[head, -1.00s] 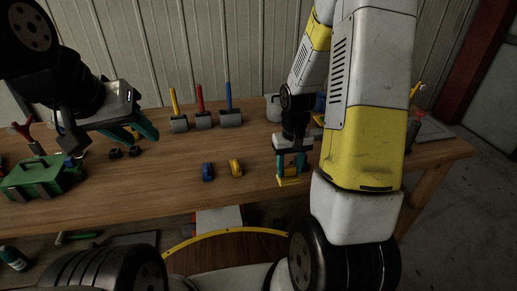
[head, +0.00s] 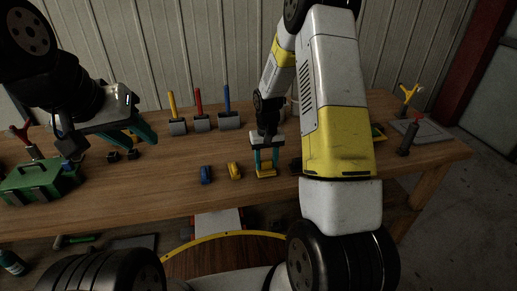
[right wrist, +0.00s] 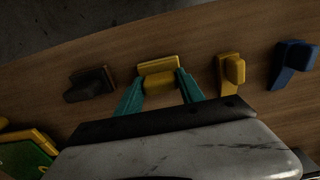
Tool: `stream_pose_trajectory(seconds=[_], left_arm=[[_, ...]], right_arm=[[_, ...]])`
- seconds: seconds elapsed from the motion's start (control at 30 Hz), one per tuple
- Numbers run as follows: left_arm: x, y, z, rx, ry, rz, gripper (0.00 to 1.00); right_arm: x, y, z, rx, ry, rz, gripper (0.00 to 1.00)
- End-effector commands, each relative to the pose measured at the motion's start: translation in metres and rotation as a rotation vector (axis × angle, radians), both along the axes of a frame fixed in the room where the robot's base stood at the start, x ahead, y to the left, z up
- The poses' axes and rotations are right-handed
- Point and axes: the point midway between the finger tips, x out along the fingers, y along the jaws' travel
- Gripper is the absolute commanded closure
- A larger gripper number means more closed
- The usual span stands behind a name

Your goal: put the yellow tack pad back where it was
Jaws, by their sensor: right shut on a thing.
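The yellow tack pad (head: 266,173), a flat plate with a raised block, is between the teal fingers of my right gripper (head: 265,163), which is shut on it. In the right wrist view the pad (right wrist: 158,82) shows between the fingertips, low over the wooden table; whether it touches the wood I cannot tell. A second yellow piece (head: 235,170) of similar form stands just left of it in the head view and also shows in the right wrist view (right wrist: 230,70). My left gripper (head: 143,138) hangs at the left, open and empty.
A blue piece (head: 206,174) stands beyond the second yellow one, and a dark piece (right wrist: 90,84) on the pad's other side. A green toolbox (head: 38,178) is at the left. The table (head: 150,190) is clear in front.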

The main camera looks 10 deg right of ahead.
Motion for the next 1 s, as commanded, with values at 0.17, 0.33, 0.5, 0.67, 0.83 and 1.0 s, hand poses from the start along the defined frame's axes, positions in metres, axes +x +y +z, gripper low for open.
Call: stream_pose_trajectory(seconds=[0.17,0.33,0.5,0.67,0.83,1.0], left_arm=[[0.0,0.0,0.0,0.0,0.0,0.0,0.64],[0.0,0.0,0.0,0.0,0.0,0.0,0.64],[0.0,0.0,0.0,0.0,0.0,0.0,0.64],[0.0,0.0,0.0,0.0,0.0,0.0,0.64],[0.0,0.0,0.0,0.0,0.0,0.0,0.64],[0.0,0.0,0.0,0.0,0.0,0.0,0.64]], right_arm=[[0.0,0.0,0.0,0.0,0.0,0.0,0.87],[0.0,0.0,-0.002,0.0,-0.001,0.0,0.41],[0.0,0.0,-0.002,0.0,0.0,0.0,0.33],[0.0,0.0,-0.002,0.0,0.0,0.0,0.33],[0.001,0.0,0.01,0.0,-0.002,0.0,0.33],[0.001,0.0,0.043,0.0,-0.005,0.0,0.33]])
